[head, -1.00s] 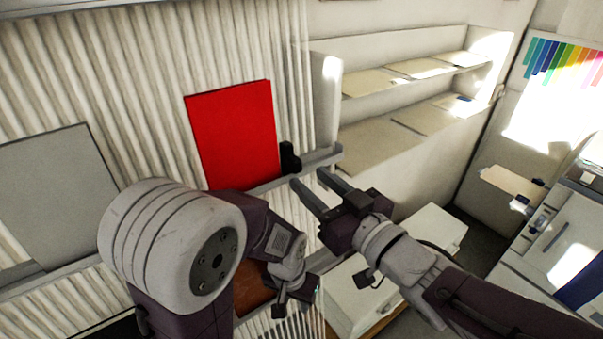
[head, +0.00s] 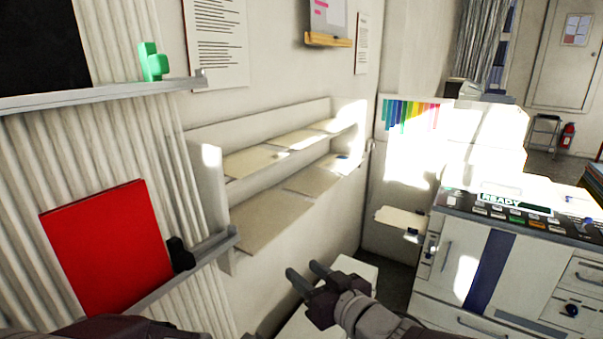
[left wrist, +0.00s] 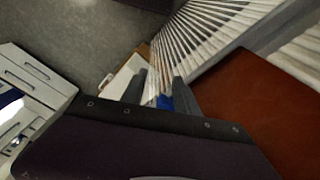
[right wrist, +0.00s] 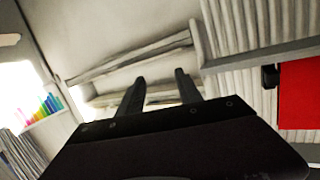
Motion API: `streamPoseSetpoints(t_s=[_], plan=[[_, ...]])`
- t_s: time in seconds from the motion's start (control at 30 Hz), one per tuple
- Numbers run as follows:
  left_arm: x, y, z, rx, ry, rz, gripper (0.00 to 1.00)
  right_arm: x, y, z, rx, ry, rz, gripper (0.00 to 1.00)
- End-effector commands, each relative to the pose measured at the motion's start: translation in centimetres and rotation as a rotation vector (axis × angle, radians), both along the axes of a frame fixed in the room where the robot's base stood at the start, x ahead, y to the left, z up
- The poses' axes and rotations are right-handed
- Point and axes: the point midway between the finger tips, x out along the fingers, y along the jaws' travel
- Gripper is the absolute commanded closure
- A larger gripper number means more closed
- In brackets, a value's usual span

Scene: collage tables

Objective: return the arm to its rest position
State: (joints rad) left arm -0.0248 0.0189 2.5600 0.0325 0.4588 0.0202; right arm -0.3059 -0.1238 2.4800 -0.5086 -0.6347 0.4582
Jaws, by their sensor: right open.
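My right gripper (head: 303,270) is open and empty at the lower middle of the head view, in front of the white wall below the wall shelves. In the right wrist view, its two fingers (right wrist: 160,78) stand apart with nothing between them. My left gripper is out of the head view; only part of my left arm shows at the bottom left edge. In the left wrist view, the left fingers (left wrist: 160,78) stand apart. A small blue patch (left wrist: 165,103) shows between them near their base; I cannot tell what it is.
A red panel (head: 108,245) leans on a ledge against the ribbed wall, beside a small black object (head: 181,255). White wall shelves (head: 270,222) hold flat sheets. A white printer-like cabinet (head: 455,262) stands at right. A brown-red panel (left wrist: 255,110) is close to my left gripper.

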Motion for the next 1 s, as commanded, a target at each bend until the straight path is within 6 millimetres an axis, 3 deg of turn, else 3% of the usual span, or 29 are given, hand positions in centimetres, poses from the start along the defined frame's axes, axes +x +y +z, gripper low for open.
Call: streamPoseSetpoints(t_s=[0.03, 0.07, 0.17, 0.2, 0.3, 0.4, 0.53, 0.63, 1.0], plan=[[0.0, 0.0, 0.2, 0.0, 0.0, 0.0, 0.64, 1.4, -3.7, -2.8, -0.036, 0.089, -0.115, 0.58], [0.0, 0.0, 0.2, 0.0, 0.0, 0.0, 0.64, 1.8, -5.8, -4.6, -0.061, 0.148, -0.18, 0.58], [0.0, 0.0, 0.3, 0.0, 0.0, 0.0, 0.64, 1.1, -12.7, -11.0, -0.146, 0.379, -0.381, 0.58], [0.0, 0.0, 0.4, 0.0, 0.0, 0.0, 0.64, -0.1, -15.1, -13.6, -0.181, 0.486, -0.446, 0.58], [0.0, 0.0, 0.4, 0.0, 0.0, 0.0, 0.64, -5.2, -18.8, -19.0, -0.259, 0.77, -0.547, 0.58], [0.0, 0.0, 0.4, 0.0, 0.0, 0.0, 0.64, -10.7, -19.2, -22.0, -0.325, 1.008, -0.543, 0.58], [0.0, 0.0, 0.4, 0.0, 0.0, 0.0, 0.64, -15.1, -18.7, -23.1, -0.383, 1.181, -0.487, 0.58], [0.0, 0.0, 0.4, 0.0, 0.0, 0.0, 0.64, -16.1, -18.6, -23.2, -0.415, 1.211, -0.455, 0.58], [0.0, 0.0, 0.4, 0.0, 0.0, 0.0, 0.64, -16.0, -18.6, -23.2, -0.418, 1.204, -0.452, 0.58]])
